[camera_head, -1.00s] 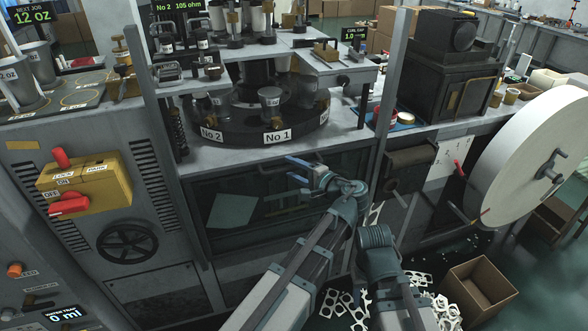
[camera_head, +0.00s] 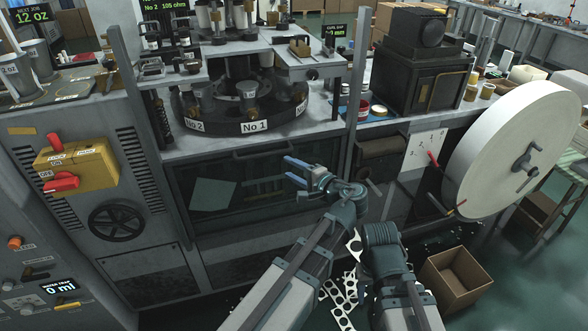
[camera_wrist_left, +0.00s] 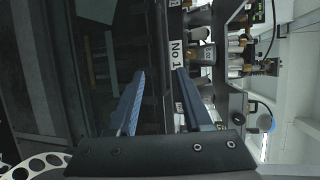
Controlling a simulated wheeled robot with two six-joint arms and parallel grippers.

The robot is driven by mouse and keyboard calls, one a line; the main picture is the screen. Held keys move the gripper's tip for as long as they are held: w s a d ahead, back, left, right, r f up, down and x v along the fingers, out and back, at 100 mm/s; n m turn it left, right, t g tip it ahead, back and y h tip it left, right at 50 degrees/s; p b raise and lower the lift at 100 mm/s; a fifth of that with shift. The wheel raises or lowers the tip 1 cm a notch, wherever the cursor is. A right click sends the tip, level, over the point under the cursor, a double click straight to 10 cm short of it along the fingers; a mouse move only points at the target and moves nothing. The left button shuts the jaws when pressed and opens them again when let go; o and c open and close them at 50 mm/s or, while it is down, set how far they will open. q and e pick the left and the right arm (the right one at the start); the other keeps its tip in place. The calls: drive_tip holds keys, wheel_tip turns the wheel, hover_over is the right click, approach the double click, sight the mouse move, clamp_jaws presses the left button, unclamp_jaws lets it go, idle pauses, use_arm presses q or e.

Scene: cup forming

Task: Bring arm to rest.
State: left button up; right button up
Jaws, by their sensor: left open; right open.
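My left arm reaches in from the bottom, and its gripper (camera_head: 289,170) is open and empty. Its blue fingers point left in front of the dark window (camera_head: 230,185) under the turntable (camera_head: 225,128). In the left wrist view the two fingers (camera_wrist_left: 160,78) stand apart with nothing between them, with the "No 1" label (camera_wrist_left: 176,52) beyond. My right arm (camera_head: 385,255) is folded at the bottom, right of the left arm. Its gripper is not visible. Cups (camera_head: 248,101) stand on the turntable.
A large paper roll (camera_head: 505,150) stands at right and a cardboard box (camera_head: 458,280) on the floor below it. A metal post (camera_head: 358,75) rises behind my left wrist. Punched paper scrap (camera_head: 343,300) lies near my arms. A yellow switch box (camera_head: 78,170) is at left.

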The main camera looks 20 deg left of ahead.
use_arm(q)
drive_tip(key=s+a+f+n+g+h, duration=0.1)
drive_tip(key=s+f+n+g+h, duration=0.3)
drive_tip(key=f, duration=0.3)
drive_tip(key=s+a+f+n+g+h, duration=0.1)
drive_tip(key=s+f+g+h, duration=0.15)
drive_tip(key=s+f, duration=0.4)
drive_tip(key=s+d+f+n+g+h, duration=0.1)
drive_tip(key=s+d+f+n+h, duration=0.1)
drive_tip(key=s+d+f+h, duration=0.35)
drive_tip(key=s+d+r+m+p, duration=0.1)
drive_tip(key=s+d+r+p, duration=0.1)
drive_tip(key=d+r+p, duration=0.1)
drive_tip(key=s+d+r+m+g+p, duration=0.1)
drive_tip(key=s+d+r+m+p, duration=0.1)
drive_tip(key=d, duration=0.6)
wheel_tip(320, 180, up, 3)
drive_tip(key=shift+s+d+f+p, duration=0.15)
drive_tip(key=shift+s+d+p, duration=0.15)
drive_tip(key=shift+s+p, duration=0.35)
idle(0.6)
